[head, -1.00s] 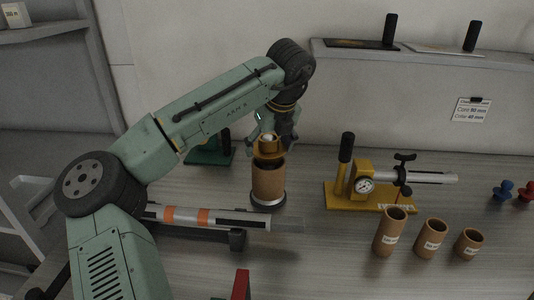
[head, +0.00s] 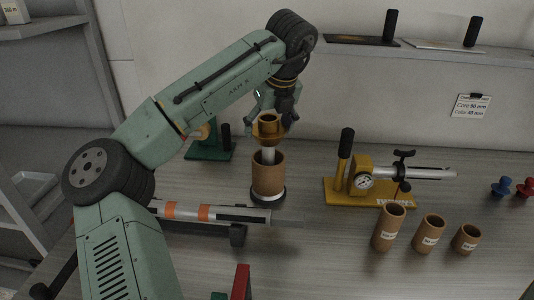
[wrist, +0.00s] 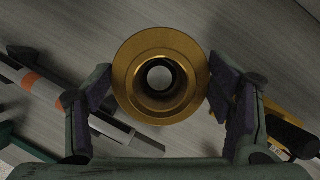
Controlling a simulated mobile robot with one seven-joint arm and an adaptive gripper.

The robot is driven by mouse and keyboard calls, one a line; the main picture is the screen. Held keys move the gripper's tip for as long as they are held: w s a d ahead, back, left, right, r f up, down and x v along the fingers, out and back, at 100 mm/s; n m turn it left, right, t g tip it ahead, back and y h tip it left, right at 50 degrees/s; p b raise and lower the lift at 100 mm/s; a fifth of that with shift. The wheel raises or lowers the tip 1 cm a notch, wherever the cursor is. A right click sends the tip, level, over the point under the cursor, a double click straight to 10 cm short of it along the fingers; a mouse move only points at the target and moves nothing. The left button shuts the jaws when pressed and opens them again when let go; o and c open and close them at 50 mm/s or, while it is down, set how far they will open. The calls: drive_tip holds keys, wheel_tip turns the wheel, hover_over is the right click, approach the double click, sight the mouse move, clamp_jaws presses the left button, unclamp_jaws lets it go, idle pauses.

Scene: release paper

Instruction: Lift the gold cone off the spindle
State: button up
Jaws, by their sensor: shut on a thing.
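The gold cone (head: 267,131) is held upright between the fingers of my gripper (head: 272,112), above a brown cardboard core (head: 268,178). The pale spindle (head: 268,155) shows between the cone's underside and the core's open top. I cannot tell whether its tip is still inside the cone's bore. In the wrist view, the fingers press on the left and right of the gold cone's rim (wrist: 127,75). The pale spindle end (wrist: 160,77) shows through the centre hole. The core stands on a dark base with a light ring.
A yellow gauge stand (head: 340,195) is to the right, with several labelled cardboard tubes (head: 388,230) in front of it. A green stand (head: 207,152) is behind left.

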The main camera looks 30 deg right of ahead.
drive_tip(key=shift+r, duration=2.5)
